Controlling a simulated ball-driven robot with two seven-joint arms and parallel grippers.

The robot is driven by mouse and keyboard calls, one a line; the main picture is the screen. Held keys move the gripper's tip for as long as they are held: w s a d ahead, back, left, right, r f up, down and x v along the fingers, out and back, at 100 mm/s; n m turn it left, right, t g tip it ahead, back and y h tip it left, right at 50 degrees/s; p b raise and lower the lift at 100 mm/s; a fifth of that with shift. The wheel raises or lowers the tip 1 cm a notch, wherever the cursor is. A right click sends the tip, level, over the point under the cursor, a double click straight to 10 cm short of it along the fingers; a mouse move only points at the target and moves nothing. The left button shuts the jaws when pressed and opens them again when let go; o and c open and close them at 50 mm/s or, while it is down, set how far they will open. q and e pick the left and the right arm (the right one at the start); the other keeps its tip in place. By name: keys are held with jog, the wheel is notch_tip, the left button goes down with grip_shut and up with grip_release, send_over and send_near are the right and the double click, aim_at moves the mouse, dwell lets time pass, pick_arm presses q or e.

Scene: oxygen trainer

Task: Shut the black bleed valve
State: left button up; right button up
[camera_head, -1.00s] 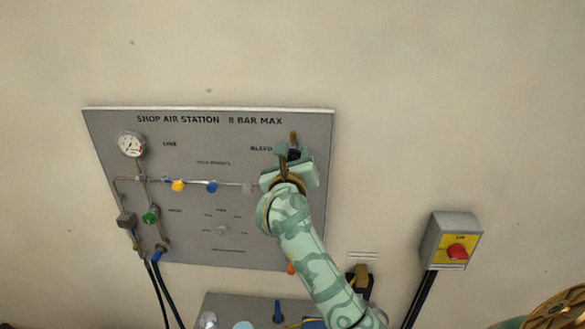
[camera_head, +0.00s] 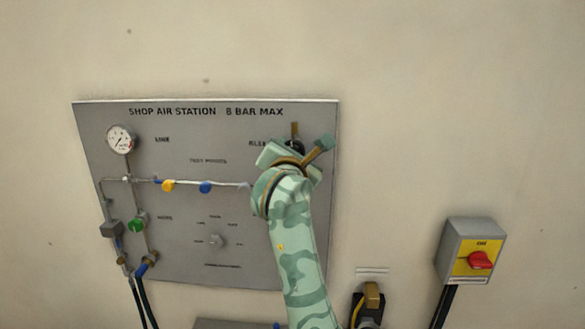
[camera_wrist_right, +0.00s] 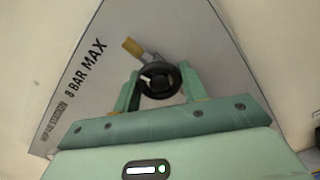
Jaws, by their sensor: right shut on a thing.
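The black bleed valve is a small round handwheel (camera_wrist_right: 160,80) on a brass stem, at the upper right of the grey panel (camera_head: 240,255). In the right wrist view it sits between the two green fingers of my right gripper (camera_wrist_right: 160,92), which is shut on its rim. In the head view my right gripper (camera_head: 295,150) covers most of the valve and part of the BLEED label. The brass outlet (camera_head: 295,129) shows just above it. My left gripper is not in view.
A round gauge (camera_head: 120,139), a green valve knob (camera_head: 137,224), a yellow knob (camera_head: 168,186) and a blue knob (camera_head: 206,187) are on the panel's left and middle.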

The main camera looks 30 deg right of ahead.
jog(key=shift+w+f+m+b, duration=0.1)
jog(key=shift+f+m+b, duration=0.1)
jog(key=shift+m+b, duration=1.2)
jog(key=shift+a, duration=0.1)
jog(key=o, duration=1)
jog(key=shift+r, duration=0.1)
